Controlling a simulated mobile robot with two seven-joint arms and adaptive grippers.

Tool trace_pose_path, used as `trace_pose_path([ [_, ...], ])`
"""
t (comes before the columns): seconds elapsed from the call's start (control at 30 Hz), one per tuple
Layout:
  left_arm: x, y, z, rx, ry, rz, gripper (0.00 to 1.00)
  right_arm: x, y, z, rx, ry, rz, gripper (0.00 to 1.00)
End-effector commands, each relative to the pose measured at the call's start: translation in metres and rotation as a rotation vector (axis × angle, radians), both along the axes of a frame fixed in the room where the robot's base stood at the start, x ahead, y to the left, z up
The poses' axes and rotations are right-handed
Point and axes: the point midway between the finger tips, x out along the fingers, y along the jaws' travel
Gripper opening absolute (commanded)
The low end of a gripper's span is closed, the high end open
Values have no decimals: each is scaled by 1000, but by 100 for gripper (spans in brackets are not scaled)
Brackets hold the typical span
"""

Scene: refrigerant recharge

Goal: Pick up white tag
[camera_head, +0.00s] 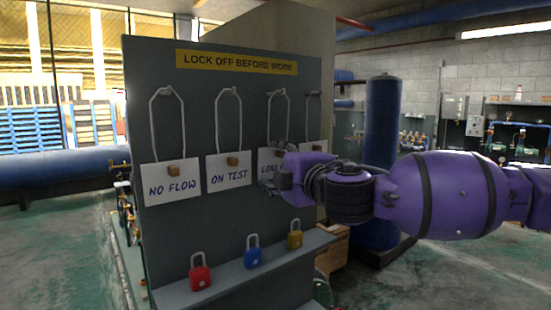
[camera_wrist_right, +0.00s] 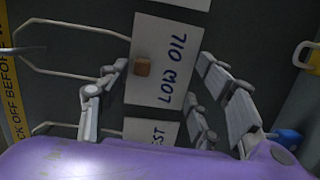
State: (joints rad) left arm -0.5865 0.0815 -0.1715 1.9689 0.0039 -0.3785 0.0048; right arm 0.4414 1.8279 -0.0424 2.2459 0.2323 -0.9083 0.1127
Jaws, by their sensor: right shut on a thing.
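White tags hang by wire loops on a dark grey board in the head view. One reads NO FLOW (camera_head: 171,182), one ON TEST (camera_head: 229,172), and the third is the LOW OIL tag (camera_head: 268,158), partly hidden by my right gripper (camera_head: 270,183). A fourth tag (camera_head: 314,146) at the right is mostly hidden. In the right wrist view, the LOW OIL tag (camera_wrist_right: 172,80), with a small brown block on it, lies between the fingers of my right gripper (camera_wrist_right: 162,66). The gripper is shut on this tag, which is still at the board. My left gripper is out of view.
A yellow LOCK OFF BEFORE WORK sign (camera_head: 236,62) tops the board. Red (camera_head: 200,277), blue (camera_head: 253,256) and yellow (camera_head: 295,239) padlocks stand at the ledge (camera_head: 230,280) below the tags. A blue cylinder (camera_head: 382,125) stands behind my right arm.

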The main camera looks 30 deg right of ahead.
Motion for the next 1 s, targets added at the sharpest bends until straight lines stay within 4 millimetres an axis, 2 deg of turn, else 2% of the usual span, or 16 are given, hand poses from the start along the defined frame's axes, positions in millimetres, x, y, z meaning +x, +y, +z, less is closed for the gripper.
trace_pose_path([
  [0.3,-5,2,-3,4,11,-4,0,0,0,0,1,1,-1,44],
  [0.47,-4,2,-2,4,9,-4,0,0,0,10,1,-2,-1,44],
  [0.63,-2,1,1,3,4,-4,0,-1,0,34,-1,-5,-1,44],
  [0.7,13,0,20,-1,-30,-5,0,-10,-7,50,2,-9,-3,44],
  [0.9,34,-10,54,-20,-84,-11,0,-36,-23,90,0,-25,-3,44],
  [1.0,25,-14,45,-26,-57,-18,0,-34,-25,82,2,-5,-2,44],
])
